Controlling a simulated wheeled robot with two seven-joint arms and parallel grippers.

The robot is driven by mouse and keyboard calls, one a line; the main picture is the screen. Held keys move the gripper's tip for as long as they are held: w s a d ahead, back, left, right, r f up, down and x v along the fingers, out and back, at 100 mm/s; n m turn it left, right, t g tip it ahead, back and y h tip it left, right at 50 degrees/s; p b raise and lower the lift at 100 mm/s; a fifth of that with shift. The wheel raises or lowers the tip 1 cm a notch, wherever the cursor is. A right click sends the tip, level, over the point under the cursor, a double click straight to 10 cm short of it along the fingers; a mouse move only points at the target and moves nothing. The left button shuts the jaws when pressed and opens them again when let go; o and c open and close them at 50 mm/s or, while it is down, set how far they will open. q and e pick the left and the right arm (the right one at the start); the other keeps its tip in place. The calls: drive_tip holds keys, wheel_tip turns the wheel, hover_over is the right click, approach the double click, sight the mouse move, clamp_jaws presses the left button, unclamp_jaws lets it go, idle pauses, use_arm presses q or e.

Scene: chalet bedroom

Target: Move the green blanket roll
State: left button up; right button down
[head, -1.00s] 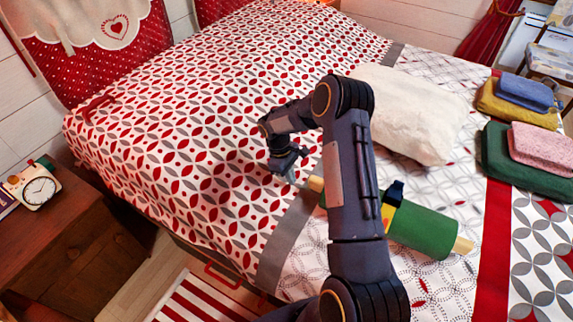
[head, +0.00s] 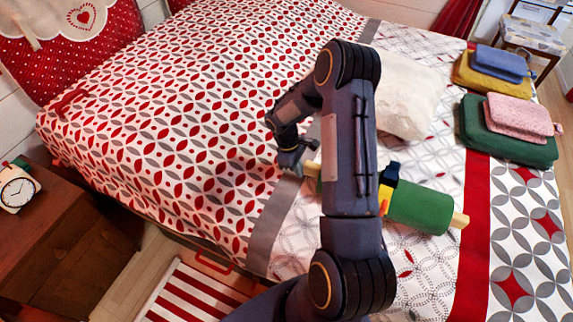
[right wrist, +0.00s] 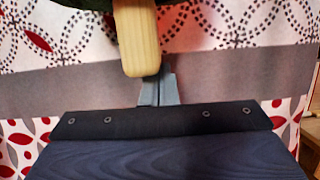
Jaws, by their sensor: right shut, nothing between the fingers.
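The green blanket roll (head: 420,208) lies on the right part of the bed. A pale wooden rod end (head: 461,220) sticks out at its right, and another rod end (head: 313,169) at its left. A yellow band and a dark blue piece sit around its middle, partly hidden behind my right arm. My right gripper (head: 298,168) is shut and empty, beside the left rod end. In the right wrist view the shut fingertips (right wrist: 160,75) are close to the rounded rod end (right wrist: 137,42); I cannot tell if they touch. My left gripper is out of view.
A cream pillow (head: 408,95) lies behind the roll. Folded cloths lie to the right: blue on yellow (head: 490,72), and pink on dark green (head: 507,145). A wooden nightstand (head: 50,240) with a clock (head: 16,188) stands at the left.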

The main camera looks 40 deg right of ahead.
sight(381, 186)
drive_tip(key=s+d, duration=0.4)
drive_tip(key=s, duration=0.5)
drive_tip(key=s+d, duration=0.5)
drive_tip(key=s, duration=0.4)
drive_tip(key=s+d, duration=0.4)
drive_tip(key=s, duration=0.6)
drive_tip(key=shift+d+p, duration=0.3)
drive_tip(key=shift+d, duration=0.05)
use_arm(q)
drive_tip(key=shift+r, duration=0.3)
use_arm(e)
drive_tip(key=shift+w, duration=0.1)
drive_tip(key=shift+w+a, duration=0.15)
drive_tip(key=shift+w, duration=0.3)
drive_tip(key=w, duration=0.1)
drive_tip(key=w+a, duration=0.1)
drive_tip(key=w, duration=0.1)
drive_tip(key=shift+a, duration=0.25)
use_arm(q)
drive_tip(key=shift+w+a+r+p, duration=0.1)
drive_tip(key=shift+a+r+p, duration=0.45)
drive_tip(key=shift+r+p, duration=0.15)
use_arm(e)
drive_tip(key=v, duration=1)
drive_tip(key=shift+s, duration=0.15)
